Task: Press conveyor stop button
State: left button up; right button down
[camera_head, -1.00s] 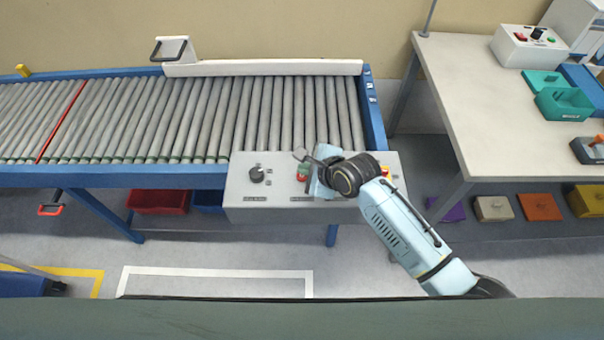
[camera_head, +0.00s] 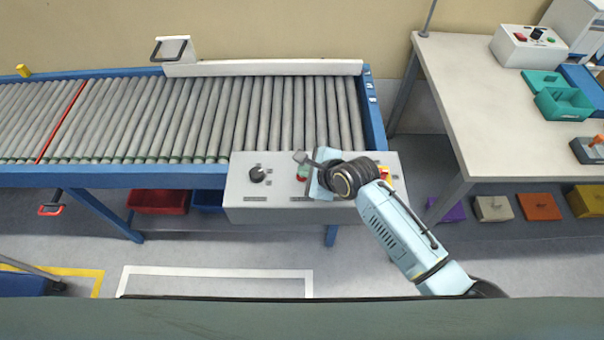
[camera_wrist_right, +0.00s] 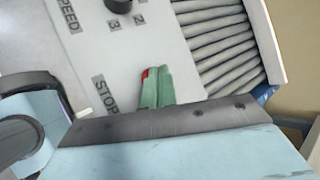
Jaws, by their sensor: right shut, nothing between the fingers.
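The grey control box (camera_head: 245,205) stands at the front of the conveyor's right end. In the head view a red button (camera_head: 301,179) shows at the fingertips, mostly covered. In the wrist view a small red edge (camera_wrist_right: 146,74) shows beside the fingers, near the "STOP" label (camera_wrist_right: 105,93). My right gripper (camera_head: 303,171) is over the box with its green fingers (camera_wrist_right: 156,88) shut together and empty. The tips appear at the red button; whether they touch it or press it is hidden. My left gripper is not in view.
A black knob (camera_head: 257,174) sits on the left of the box. A red and yellow part (camera_head: 385,174) shows at its right, partly behind my wrist. The roller conveyor (camera_head: 200,115) lies behind. A table (camera_head: 480,100) with bins stands at right.

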jog(key=shift+f, duration=0.4)
dwell(0.6)
jog(key=shift+r, duration=0.1)
jog(key=shift+r+p, duration=0.7)
jog(key=shift+p, duration=0.4)
jog(key=shift+r, duration=0.1)
notch_tip(320, 180, up, 5)
jog(key=p, duration=0.6)
